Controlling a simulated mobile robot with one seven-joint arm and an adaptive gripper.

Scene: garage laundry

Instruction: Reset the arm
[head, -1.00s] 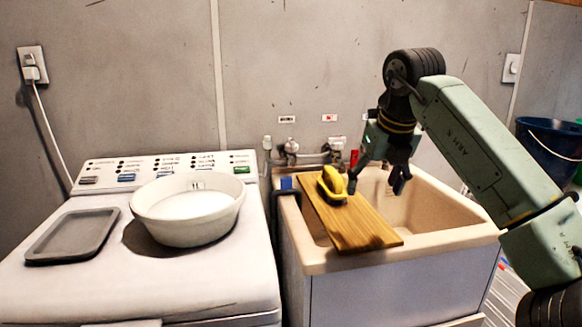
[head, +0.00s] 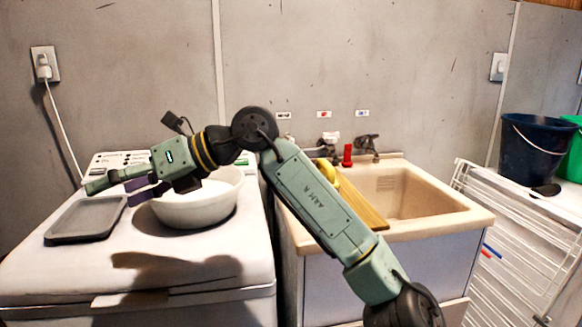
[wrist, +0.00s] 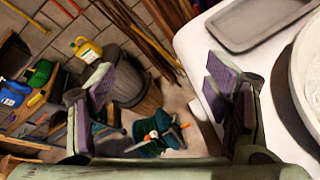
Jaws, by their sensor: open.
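My gripper (head: 112,191) is open and empty in the head view. It points left, above the washing machine top, in front of the white bowl and above the grey tray's right end.
The white bowl (head: 205,205) and grey tray (head: 88,218) rest on the washing machine (head: 60,268). A wooden board (head: 362,205) lies across the sink (head: 455,214), with a yellow object (head: 347,186) partly hidden by my arm. A dark bucket (head: 535,150) stands right.

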